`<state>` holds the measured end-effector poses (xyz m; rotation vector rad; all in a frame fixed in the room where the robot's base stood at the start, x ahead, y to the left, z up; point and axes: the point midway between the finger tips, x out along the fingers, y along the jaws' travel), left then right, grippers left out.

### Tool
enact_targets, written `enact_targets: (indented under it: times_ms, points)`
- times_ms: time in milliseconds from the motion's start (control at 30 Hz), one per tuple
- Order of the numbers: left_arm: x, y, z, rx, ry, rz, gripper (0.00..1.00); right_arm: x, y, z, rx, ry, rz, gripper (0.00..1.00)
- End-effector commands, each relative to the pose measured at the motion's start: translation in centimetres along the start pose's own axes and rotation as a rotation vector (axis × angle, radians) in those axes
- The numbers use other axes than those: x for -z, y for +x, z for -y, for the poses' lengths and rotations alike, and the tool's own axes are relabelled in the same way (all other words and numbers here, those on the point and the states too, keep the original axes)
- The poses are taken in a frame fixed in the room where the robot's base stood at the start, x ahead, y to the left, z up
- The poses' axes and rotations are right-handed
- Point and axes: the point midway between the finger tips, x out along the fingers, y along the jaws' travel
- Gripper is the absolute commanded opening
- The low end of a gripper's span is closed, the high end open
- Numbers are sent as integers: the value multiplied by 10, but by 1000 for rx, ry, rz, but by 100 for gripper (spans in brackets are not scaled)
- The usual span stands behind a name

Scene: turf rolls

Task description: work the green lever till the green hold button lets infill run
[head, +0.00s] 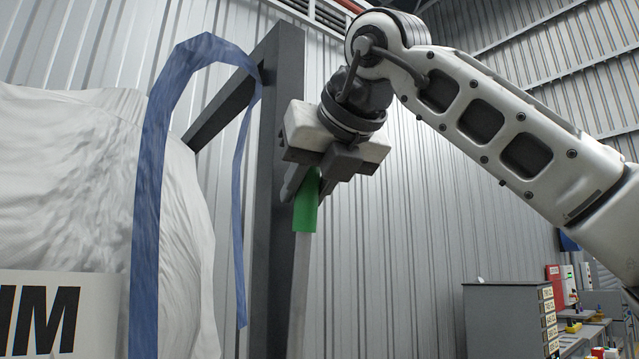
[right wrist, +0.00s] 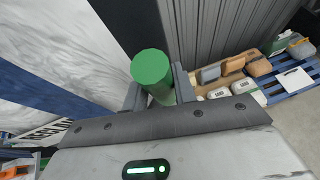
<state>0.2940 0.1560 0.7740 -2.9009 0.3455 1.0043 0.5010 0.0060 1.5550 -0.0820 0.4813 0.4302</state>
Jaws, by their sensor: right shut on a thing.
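The lever has a green grip (head: 305,212) on top of a pale upright rod (head: 299,290), beside a dark post. My right gripper (head: 302,188) reaches down from above and is shut around the upper part of the green grip. In the right wrist view, the round green end (right wrist: 151,67) stands between the two dark fingers (right wrist: 158,90). The lever's lower end is out of view. I cannot make out the green hold button in either view. My left gripper is not in view.
A white bulk bag (head: 90,190) with blue straps (head: 147,210) hangs at the left, close to the dark post (head: 276,120). A grey cabinet (head: 505,315) stands at the lower right. The right wrist view shows pallets with sacks (right wrist: 255,82) on the floor.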

Motion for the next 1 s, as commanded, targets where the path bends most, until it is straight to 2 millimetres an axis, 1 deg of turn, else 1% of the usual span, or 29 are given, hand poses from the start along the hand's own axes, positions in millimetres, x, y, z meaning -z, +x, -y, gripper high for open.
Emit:
enact_targets:
  times_ms: [333,367,400,433,767,867,967,1000]
  points:
    - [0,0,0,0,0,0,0,-2,0,0,1,-2,-1,0]
    - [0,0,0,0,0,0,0,-2,0,0,1,-2,-1,30]
    - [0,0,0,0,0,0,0,-2,0,0,1,-2,-1,41]
    - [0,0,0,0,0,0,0,-2,0,0,1,-2,-1,49]
    - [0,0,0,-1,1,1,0,-1,-1,0,1,-1,-3,49]
    - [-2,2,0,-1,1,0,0,-1,-10,0,1,-1,-2,49]
    - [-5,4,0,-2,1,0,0,0,-27,0,2,-2,1,49]
    - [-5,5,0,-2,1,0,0,-1,-36,0,1,-1,1,49]
